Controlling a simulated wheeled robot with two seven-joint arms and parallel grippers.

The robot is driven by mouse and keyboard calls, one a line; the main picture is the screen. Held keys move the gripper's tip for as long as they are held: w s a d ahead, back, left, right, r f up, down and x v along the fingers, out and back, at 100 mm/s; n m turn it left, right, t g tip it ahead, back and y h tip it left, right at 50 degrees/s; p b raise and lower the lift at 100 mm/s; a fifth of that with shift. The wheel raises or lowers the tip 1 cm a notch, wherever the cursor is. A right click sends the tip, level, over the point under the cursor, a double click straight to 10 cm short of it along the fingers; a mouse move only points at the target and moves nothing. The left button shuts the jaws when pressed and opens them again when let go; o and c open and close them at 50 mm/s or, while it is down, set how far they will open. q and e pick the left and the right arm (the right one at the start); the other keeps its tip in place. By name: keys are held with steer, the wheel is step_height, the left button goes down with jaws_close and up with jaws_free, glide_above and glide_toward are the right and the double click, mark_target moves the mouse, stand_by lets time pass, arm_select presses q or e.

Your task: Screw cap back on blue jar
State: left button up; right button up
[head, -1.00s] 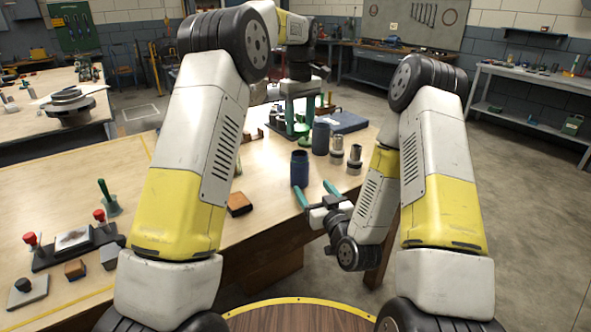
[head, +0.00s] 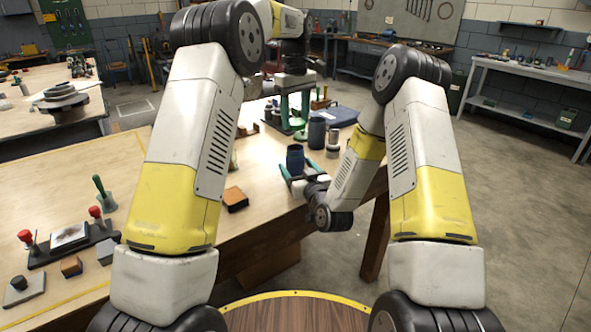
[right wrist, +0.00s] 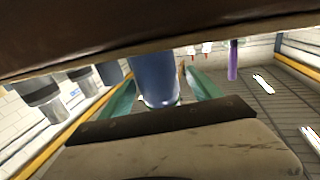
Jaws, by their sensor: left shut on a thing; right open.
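The blue jar (head: 295,160) stands upright on the wooden table near its right edge. My right gripper (head: 295,170) is open, its teal fingers on either side of the jar; contact cannot be told. In the right wrist view the jar (right wrist: 155,80) stands between the two spread fingers (right wrist: 160,92). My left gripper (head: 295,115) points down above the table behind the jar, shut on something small. That is likely the cap, but it is too small and hidden to make out.
A dark blue-grey canister (head: 317,132) and metal cylinders (head: 333,140) stand right behind the jar. A blue flat case (head: 340,116) lies farther back. A brown block (head: 235,198) lies left of the jar. The table between the block and the jar is clear.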

steer(key=shift+x, duration=1.1)
steer(key=shift+s, duration=0.1)
jaws_close()
